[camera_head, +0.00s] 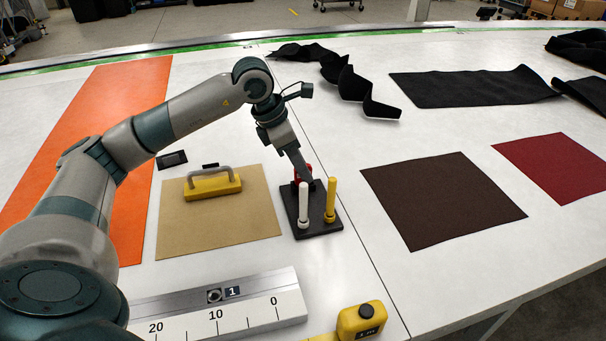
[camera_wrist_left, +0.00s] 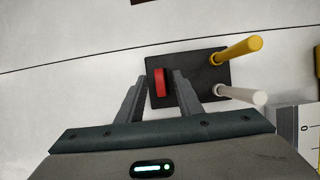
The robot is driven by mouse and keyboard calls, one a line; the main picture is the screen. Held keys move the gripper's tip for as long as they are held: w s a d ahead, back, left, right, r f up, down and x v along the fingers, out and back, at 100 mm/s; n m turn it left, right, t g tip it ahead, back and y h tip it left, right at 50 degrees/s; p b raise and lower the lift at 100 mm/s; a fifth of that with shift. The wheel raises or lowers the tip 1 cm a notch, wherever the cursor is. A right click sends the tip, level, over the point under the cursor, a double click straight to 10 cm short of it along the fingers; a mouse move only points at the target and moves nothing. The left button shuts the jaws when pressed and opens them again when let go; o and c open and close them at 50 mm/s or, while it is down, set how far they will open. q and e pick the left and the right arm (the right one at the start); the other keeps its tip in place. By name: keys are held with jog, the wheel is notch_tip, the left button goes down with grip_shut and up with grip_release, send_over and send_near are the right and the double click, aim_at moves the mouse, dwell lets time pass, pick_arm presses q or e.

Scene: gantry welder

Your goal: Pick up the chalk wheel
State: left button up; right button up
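The chalk wheel, seen as a red piece (camera_wrist_left: 161,86), stands on a black holder plate (camera_wrist_left: 190,62). In the head view the red piece (camera_head: 309,171) shows only in part behind my left gripper (camera_head: 302,172). The holder (camera_head: 319,221) also carries a white stick (camera_head: 304,204) and a yellow stick (camera_head: 330,199), both upright. In the left wrist view my left gripper (camera_wrist_left: 161,84) has one finger on each side of the red piece. Narrow gaps seem to show between fingers and red piece, so it looks open around it. My right gripper is not in view.
A yellow block with a grey handle (camera_head: 213,186) sits on a tan sheet (camera_head: 220,223) left of the holder. A ruler (camera_head: 250,310) and a yellow tape measure (camera_head: 361,321) lie in front. Brown (camera_head: 440,200) and red sheets (camera_head: 560,165) lie to the right.

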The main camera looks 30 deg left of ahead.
pick_arm(q)
jog(key=shift+w+d+f, duration=0.15)
jog(key=shift+f, duration=0.45)
grip_shut()
jog(key=shift+r, duration=0.1)
notch_tip(320, 180, up, 10)
jog(key=shift+f+b, duration=0.1)
jog(key=shift+b, duration=0.75)
